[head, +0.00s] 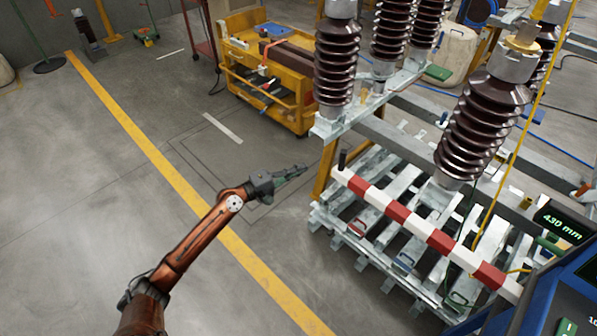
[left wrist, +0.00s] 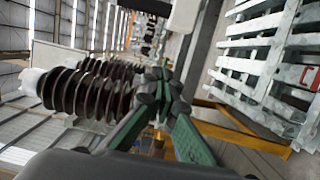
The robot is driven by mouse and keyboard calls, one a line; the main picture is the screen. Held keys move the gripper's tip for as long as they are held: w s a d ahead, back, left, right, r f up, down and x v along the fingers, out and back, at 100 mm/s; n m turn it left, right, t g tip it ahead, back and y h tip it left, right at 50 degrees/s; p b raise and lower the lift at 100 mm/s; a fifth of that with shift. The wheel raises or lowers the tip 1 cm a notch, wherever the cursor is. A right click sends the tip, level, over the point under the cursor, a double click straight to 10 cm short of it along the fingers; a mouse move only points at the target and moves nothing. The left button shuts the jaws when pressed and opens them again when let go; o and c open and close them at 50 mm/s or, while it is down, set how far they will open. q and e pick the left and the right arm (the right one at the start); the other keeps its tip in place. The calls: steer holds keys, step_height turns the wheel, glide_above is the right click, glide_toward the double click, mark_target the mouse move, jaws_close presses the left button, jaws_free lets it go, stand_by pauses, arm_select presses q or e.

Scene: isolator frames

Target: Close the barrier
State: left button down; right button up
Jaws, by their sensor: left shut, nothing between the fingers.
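The barrier (head: 410,223), a red-and-white striped bar, runs from the middle of the head view down to the lower right, in front of the brown insulators. A short dark upright handle (head: 342,159) stands at its far left end. My left gripper (head: 305,169) is shut and empty, just left of that end and apart from it in the picture. Its green fingers meet in the left wrist view (left wrist: 160,82). A pale block with a dark piece at the top there may be the bar's end; I cannot tell. My right gripper is out of view.
Ribbed insulators (head: 470,125) stand on a grey steel frame (head: 370,130). Slatted metal racks (head: 385,255) lie below the bar. A yellow cart (head: 270,75) stands behind. A display (head: 562,226) reads 430 mm at right.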

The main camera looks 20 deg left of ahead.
arm_select(q)
steer(key=w+d+p, duration=0.2)
steer(key=w+d, duration=0.2)
steer(key=d, duration=0.3)
steer(key=shift+d, duration=0.2)
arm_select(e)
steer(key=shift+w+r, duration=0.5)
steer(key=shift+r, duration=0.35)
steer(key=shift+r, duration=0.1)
